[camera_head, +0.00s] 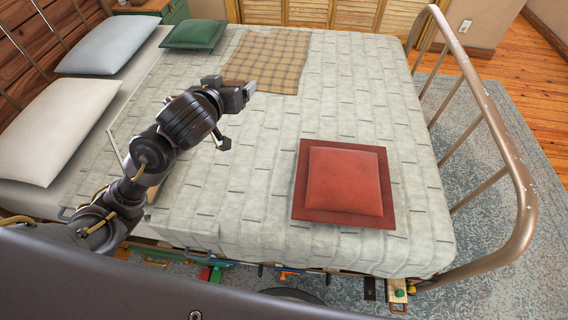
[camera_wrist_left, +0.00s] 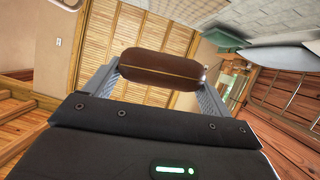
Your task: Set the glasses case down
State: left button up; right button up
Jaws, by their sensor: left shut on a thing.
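The glasses case (camera_wrist_left: 160,68) is brown and rounded, with a thin light seam along its length. In the left wrist view it sits crosswise between the two grey fingers of my left gripper (camera_wrist_left: 163,75), which is shut on it. In the head view my left gripper (camera_head: 238,97) is over the bed, near the plaid blanket. A small dark end at its tip may be the case, but I cannot tell for sure. My right gripper is in neither view.
The bed (camera_head: 250,190) has a pale quilt with wide free room. A red cushion (camera_head: 345,180) lies at the right, a plaid blanket (camera_head: 268,60) at the far side. White pillows (camera_head: 55,130) and a green cushion (camera_head: 193,35) lie left. A metal footboard rail (camera_head: 490,110) stands right.

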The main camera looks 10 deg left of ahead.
pick_arm(q)
jog(key=shift+s+a+f, duration=0.1)
jog(key=shift+a+f, duration=0.1)
jog(key=shift+f, duration=0.15)
jog(key=s+a+f+m+h+b, duration=0.1)
jog(key=s+a+f+b, duration=0.2)
jog(key=s+f, duration=0.2)
jog(key=s+a+f+m+g+h+b, duration=0.1)
jog(key=s+a+f+b, duration=0.3)
jog(key=f, duration=0.6)
jog(key=s+a+f+m+h+b, duration=0.1)
jog(key=s+a+f+m+b, duration=0.2)
jog(key=s+f, duration=0.4)
jog(key=shift+a+f+g+h+b, duration=0.15)
jog(key=shift+f+g+h+b, duration=0.25)
jog(key=shift+b, duration=0.3)
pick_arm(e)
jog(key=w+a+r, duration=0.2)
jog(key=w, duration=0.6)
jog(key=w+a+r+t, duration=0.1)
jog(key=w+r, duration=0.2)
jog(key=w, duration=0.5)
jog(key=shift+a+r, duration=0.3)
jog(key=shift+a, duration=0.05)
pick_arm(q)
jog(key=shift+f, duration=0.15)
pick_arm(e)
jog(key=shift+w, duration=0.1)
